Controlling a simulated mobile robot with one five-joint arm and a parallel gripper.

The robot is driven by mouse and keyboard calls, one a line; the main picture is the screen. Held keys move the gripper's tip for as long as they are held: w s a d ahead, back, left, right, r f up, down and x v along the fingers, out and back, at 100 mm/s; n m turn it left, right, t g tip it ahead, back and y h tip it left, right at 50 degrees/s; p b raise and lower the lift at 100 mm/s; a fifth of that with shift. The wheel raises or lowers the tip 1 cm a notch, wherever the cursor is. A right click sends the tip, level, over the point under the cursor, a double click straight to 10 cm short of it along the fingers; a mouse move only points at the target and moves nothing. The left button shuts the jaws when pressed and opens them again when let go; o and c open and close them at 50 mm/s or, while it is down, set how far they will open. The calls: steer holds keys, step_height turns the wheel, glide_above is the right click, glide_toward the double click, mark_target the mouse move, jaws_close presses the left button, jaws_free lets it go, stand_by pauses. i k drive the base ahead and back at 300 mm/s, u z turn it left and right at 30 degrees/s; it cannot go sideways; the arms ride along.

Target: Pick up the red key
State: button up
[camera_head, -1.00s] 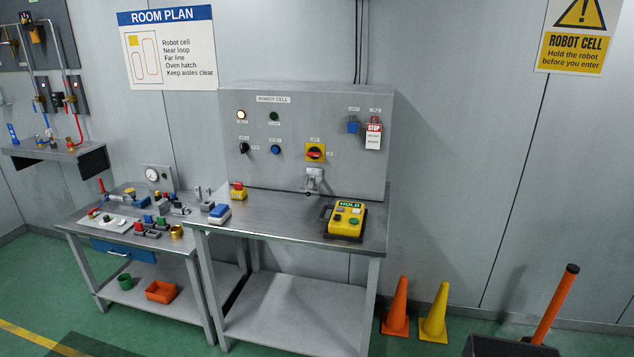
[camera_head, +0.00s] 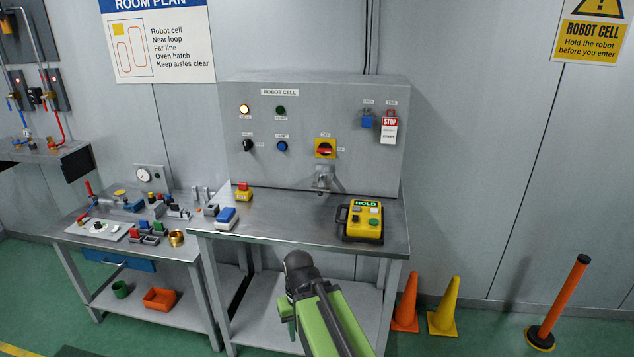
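I cannot make out a clear red key. On the bench to the left are small red parts: a red-topped block (camera_head: 135,233) among several coloured blocks and a red upright handle (camera_head: 89,188). A red knob sits in the yellow rotary switch (camera_head: 325,149) on the panel. A red-and-white STOP tag (camera_head: 389,128) hangs at the panel's upper right. My green arm (camera_head: 330,320) with a dark rounded joint rises at the bottom centre, in front of the bench. My gripper's fingers do not show.
The right bench (camera_head: 290,215) holds a yellow HOLD box (camera_head: 363,220), a blue-and-white block (camera_head: 227,218) and a yellow block with a red top (camera_head: 243,192). Two cones (camera_head: 442,307) and an orange post (camera_head: 560,300) stand on the floor to the right. The bench's middle is clear.

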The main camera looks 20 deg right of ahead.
mark_target(243, 186)
steer(key=u, duration=0.1)
steer(key=i, duration=1)
steer(key=z, duration=0.15)
steer(key=k, duration=0.65)
steer(key=u, duration=0.45)
steer(key=i, duration=1.2)
steer(key=u, duration=0.55)
steer(key=i, duration=0.55)
steer(key=u, duration=0.5)
